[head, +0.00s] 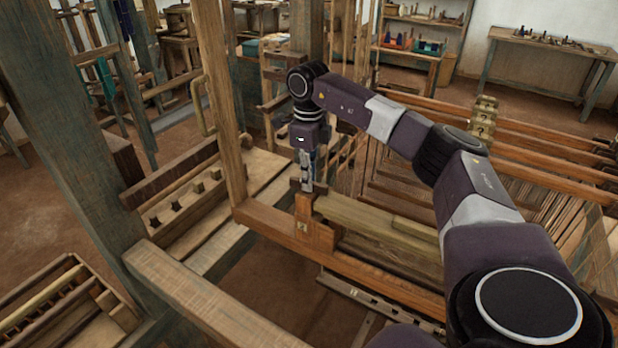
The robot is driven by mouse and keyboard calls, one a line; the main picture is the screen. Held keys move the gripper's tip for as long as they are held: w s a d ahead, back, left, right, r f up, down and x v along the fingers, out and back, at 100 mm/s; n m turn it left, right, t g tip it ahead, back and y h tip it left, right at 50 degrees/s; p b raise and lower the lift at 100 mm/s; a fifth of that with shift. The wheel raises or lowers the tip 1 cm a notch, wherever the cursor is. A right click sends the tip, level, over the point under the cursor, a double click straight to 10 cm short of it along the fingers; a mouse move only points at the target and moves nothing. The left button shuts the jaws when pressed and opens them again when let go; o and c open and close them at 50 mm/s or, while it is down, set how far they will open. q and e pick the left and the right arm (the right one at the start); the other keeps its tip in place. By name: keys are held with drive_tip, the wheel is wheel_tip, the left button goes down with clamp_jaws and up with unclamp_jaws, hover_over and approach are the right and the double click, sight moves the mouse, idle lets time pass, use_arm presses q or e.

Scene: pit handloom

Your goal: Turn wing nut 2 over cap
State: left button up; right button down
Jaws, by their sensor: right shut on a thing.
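My right gripper (307,186) points down at the top of a short wooden post on the loom's front beam. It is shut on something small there. The fingers hide what they hold, so I cannot make out the wing nut or its cap. Below the fingers is an orange-brown wooden block (315,233) with a small pale label (302,227), too small to read for certain. My left gripper is not in view.
A long wooden beam (380,277) runs below the gripper. Upright loom posts (222,100) stand close on the left. Stretched warp and rails fill the right. Shelves and a bench (550,45) stand far back.

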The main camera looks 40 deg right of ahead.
drive_tip(key=shift+r+m, duration=0.1)
drive_tip(key=shift+m, duration=0.8)
drive_tip(key=c, duration=2)
unclamp_jaws()
wheel_tip(320, 180, up, 12)
